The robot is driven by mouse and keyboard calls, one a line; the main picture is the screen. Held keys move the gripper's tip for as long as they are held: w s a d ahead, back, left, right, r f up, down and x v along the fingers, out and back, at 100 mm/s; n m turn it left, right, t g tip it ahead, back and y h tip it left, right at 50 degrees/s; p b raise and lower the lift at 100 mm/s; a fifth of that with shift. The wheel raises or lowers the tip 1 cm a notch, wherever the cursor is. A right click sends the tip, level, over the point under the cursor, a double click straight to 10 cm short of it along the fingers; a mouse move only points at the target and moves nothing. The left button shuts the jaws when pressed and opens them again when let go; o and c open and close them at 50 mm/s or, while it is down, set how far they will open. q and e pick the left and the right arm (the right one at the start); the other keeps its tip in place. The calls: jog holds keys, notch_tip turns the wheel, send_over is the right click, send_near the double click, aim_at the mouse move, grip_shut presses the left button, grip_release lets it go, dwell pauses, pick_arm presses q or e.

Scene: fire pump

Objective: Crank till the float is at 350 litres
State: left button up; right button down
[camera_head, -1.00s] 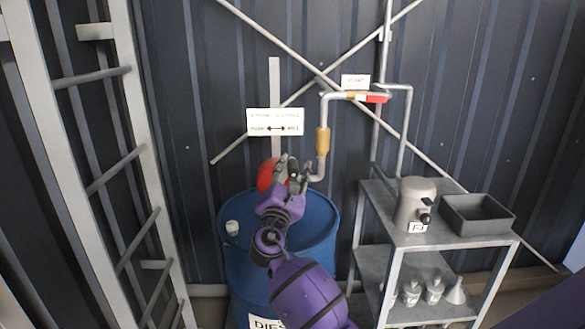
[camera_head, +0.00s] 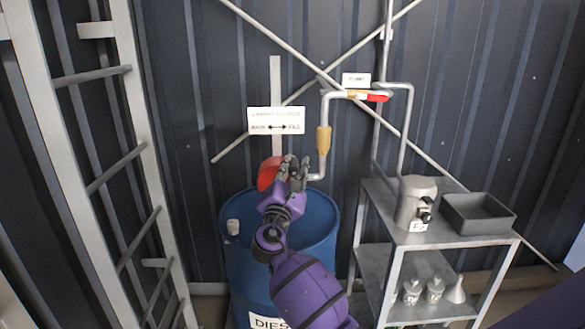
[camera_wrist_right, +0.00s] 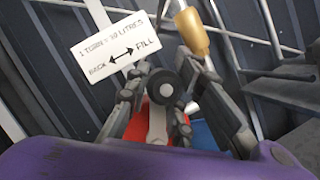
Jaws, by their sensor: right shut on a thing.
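A red round pump body (camera_head: 268,173) stands above the blue drum (camera_head: 318,226), partly hidden by my gripper. My right gripper (camera_head: 293,170) is at its right side. In the right wrist view the fingers are shut on the dark round crank handle (camera_wrist_right: 166,89), seen end-on, with a pale crank arm (camera_wrist_right: 157,126) below it and red behind. A white sign (camera_head: 275,121) above reads "1 turn = 10 litres" in the wrist view, with a double arrow between "back" and "fill". I cannot make out a float or its reading. My left gripper is not in view.
A pipe with a tan section (camera_head: 323,140) rises right of the pump towards a small label (camera_head: 356,80). A metal shelf (camera_head: 400,232) at right holds a grey canister (camera_head: 413,203) and a dark tray (camera_head: 478,214). A ladder (camera_head: 140,150) stands at left.

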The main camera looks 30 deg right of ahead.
jog(key=shift+s+d+f+m, duration=0.1)
jog(key=shift+d+f+m, duration=0.1)
jog(key=shift+m, duration=0.1)
dwell(0.4)
